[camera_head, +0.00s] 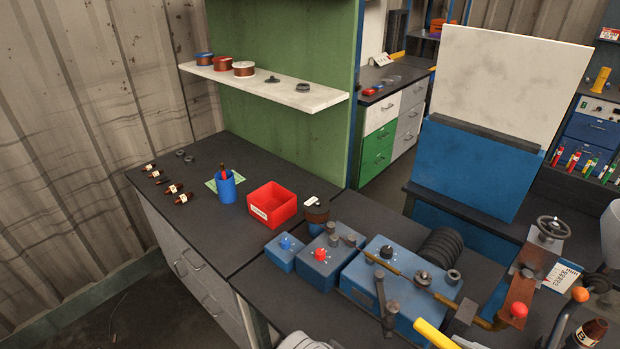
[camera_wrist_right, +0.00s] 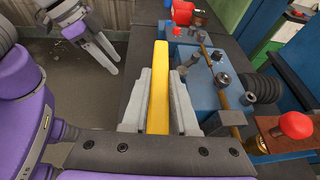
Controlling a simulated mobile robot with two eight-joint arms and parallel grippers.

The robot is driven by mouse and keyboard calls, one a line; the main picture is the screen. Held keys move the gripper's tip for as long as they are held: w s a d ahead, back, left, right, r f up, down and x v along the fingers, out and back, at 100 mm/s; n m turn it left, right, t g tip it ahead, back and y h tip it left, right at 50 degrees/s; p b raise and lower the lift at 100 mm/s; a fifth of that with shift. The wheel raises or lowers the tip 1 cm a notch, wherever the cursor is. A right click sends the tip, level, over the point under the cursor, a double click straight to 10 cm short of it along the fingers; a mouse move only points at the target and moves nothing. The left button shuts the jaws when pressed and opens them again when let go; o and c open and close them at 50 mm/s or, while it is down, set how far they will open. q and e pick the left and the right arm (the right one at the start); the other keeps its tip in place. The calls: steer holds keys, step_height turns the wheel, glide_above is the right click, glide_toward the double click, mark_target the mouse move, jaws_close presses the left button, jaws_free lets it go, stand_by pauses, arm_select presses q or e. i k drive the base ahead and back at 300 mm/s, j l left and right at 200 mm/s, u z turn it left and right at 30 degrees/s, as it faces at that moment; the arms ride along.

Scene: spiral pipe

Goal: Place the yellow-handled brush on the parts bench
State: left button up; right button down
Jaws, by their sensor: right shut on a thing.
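The yellow handle of the brush (camera_wrist_right: 160,85) stands between the fingers of my right gripper (camera_wrist_right: 158,105), which is shut on it. The handle's end also shows at the bottom edge of the head view (camera_head: 433,334); the bristles are hidden. The handle is over the near edge of the dark bench with the blue machine (camera_head: 385,275). A dark-topped bench (camera_head: 205,240) with drawers adjoins it at left; I cannot tell which one is the parts bench. My left gripper (camera_wrist_right: 114,66) is empty, its fingers apart, off the bench edge in the right wrist view.
Blue boxes with knobs and a long brass rod (camera_head: 400,272) crowd the machine bench. A white shelf (camera_head: 290,93) hangs above.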

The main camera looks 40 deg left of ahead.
mark_target(215, 207)
steer(key=j+u, duration=0.15)
steer(key=j, duration=0.4)
steer(key=j+u, duration=0.15)
steer(key=j, duration=0.35)
steer(key=i+j+u, duration=0.1)
steer(key=j, duration=0.45)
steer(key=j+u, duration=0.15)
steer(key=j, duration=0.35)
steer(key=i+j+u, duration=0.15)
steer(key=j, duration=0.35)
steer(key=i+j+u, duration=0.15)
steer(key=j, duration=0.35)
steer(key=i+j+u, duration=0.15)
steer(key=j, duration=0.35)
steer(key=i+j+u, duration=0.1)
steer(key=j, duration=0.4)
steer(key=i, duration=0.05)
